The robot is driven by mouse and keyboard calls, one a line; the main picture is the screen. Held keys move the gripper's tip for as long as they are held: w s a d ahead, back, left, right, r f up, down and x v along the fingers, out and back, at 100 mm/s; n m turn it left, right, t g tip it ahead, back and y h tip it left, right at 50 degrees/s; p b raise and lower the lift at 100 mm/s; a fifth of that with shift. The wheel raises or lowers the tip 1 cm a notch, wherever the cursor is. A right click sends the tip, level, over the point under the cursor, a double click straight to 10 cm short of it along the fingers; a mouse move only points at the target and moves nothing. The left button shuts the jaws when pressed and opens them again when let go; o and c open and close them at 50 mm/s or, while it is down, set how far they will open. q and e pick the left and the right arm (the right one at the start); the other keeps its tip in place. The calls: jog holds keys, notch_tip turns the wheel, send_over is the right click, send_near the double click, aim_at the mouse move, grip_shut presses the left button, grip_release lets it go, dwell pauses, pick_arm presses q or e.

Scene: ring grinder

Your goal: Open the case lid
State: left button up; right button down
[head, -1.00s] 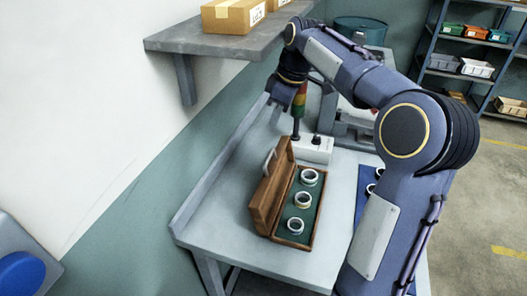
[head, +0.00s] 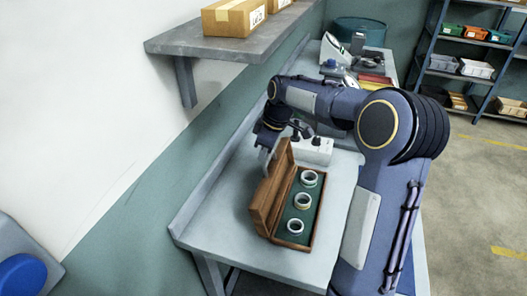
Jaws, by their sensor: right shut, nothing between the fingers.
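The wooden case (head: 309,226) stands on the grey bench with its lid (head: 270,197) raised along the left side, standing steeply. My left gripper is not in view.
A white box with knobs (head: 313,151) stands just beyond the case. A shelf with cardboard boxes (head: 234,16) overhangs the bench at the upper left. My right arm covers the bench's right side. The bench top (head: 222,232) is clear left of the case.

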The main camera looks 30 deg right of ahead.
aim_at(276, 168)
jog(key=s+d+b, duration=0.1)
jog(key=s+d+r+t+b, duration=0.1)
jog(key=shift+s+d+y+b, duration=0.15)
jog(key=shift+s+y+b, duration=0.2)
jog(key=shift+y, duration=0.05)
jog(key=shift+s+d, duration=0.1)
jog(key=shift+s, duration=0.05)
jog(key=shift+r, duration=0.15)
